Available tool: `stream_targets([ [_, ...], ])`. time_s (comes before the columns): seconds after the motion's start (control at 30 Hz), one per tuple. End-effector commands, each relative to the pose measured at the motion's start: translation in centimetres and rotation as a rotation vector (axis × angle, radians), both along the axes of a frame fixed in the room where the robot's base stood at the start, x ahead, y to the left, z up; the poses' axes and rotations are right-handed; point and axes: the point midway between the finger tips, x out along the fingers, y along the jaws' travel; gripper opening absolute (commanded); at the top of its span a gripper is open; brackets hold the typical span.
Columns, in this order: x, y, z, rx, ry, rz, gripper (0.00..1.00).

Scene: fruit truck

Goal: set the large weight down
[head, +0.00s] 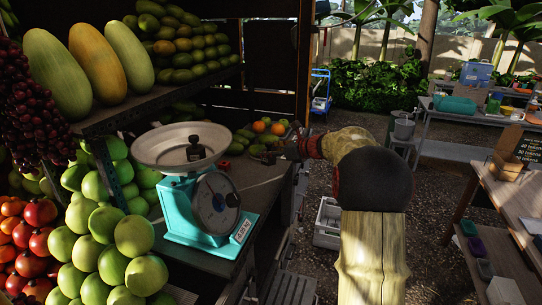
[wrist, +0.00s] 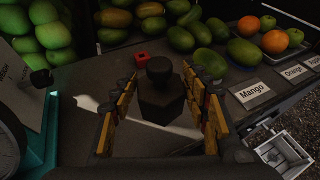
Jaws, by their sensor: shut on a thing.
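The large weight (wrist: 160,100) is a dark block with a round knob on top. In the wrist view it sits between the two fingers of my gripper (wrist: 163,103), which is shut on it. It looks upright, low over the dark counter; I cannot tell whether its base touches. In the head view my gripper (head: 282,151) is over the counter's right part, right of the teal scale (head: 190,210), and the held weight is hard to make out there. Another dark knobbed weight (head: 195,149) stands in the scale's metal pan (head: 155,147).
A small red cube (wrist: 143,57) lies on the counter behind the weight. Mangoes (wrist: 210,62), oranges (wrist: 275,42) and a Mango label (wrist: 253,91) are close on the right. Green apples (head: 110,245) crowd the scale's left. A white crate (wrist: 283,153) is on the ground beyond the counter edge.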

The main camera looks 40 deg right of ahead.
Motion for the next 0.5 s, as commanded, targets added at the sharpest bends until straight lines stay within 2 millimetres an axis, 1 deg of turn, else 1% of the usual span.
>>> stream_targets([
  [0.03,0.7,-0.3,-0.7,0.000,-0.003,0.000,0.00],
  [0.2,2.6,-1.2,-3.3,0.001,-0.004,-0.001,0.00],
  [0.33,3.5,-1.7,-4.4,0.000,-0.005,-0.001,0.00],
  [0.5,4.1,-1.9,-4.9,-0.003,-0.006,-0.002,0.00],
])
